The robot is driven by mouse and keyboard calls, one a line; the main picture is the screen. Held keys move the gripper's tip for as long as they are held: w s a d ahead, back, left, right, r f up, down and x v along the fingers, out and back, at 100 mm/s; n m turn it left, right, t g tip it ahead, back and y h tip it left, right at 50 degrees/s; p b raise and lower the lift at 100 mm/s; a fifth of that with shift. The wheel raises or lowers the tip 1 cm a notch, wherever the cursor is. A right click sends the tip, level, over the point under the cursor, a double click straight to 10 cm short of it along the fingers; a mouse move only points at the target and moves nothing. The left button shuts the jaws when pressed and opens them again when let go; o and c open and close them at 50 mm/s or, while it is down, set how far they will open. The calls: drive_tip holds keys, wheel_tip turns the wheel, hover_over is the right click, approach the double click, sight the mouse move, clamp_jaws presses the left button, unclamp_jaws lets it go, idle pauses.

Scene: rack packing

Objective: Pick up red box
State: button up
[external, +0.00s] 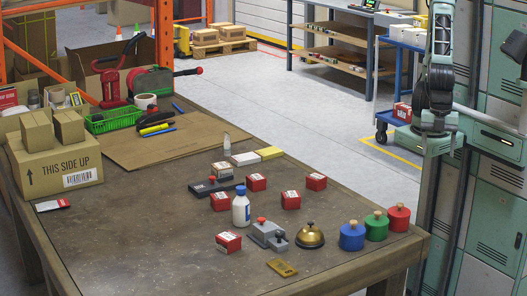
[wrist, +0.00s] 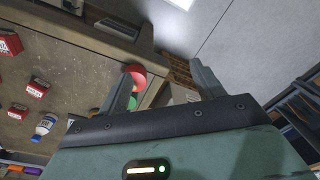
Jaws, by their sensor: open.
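Several small red boxes with white labels stand on the brown table: a back red box (external: 256,183), a right red box (external: 316,182), a middle red box (external: 291,201), a left red box (external: 220,202) and a front red box (external: 228,243). In the wrist view, red boxes (wrist: 38,87) show at the left edge. My gripper (wrist: 162,70) is open and empty, its two fingers wide apart. It is past the table's right end, away from the boxes. Which box is meant cannot be told.
Cartons (external: 58,165) fill the left end.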

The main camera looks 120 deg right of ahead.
drive_tip(key=shift+o, duration=0.4)
wheel_tip(320, 180, up, 2)
drive_tip(key=shift+r+p, duration=0.2)
drive_tip(key=shift+p, duration=1)
drive_tip(key=shift+f, duration=0.15)
drive_tip(key=shift+w, duration=0.1)
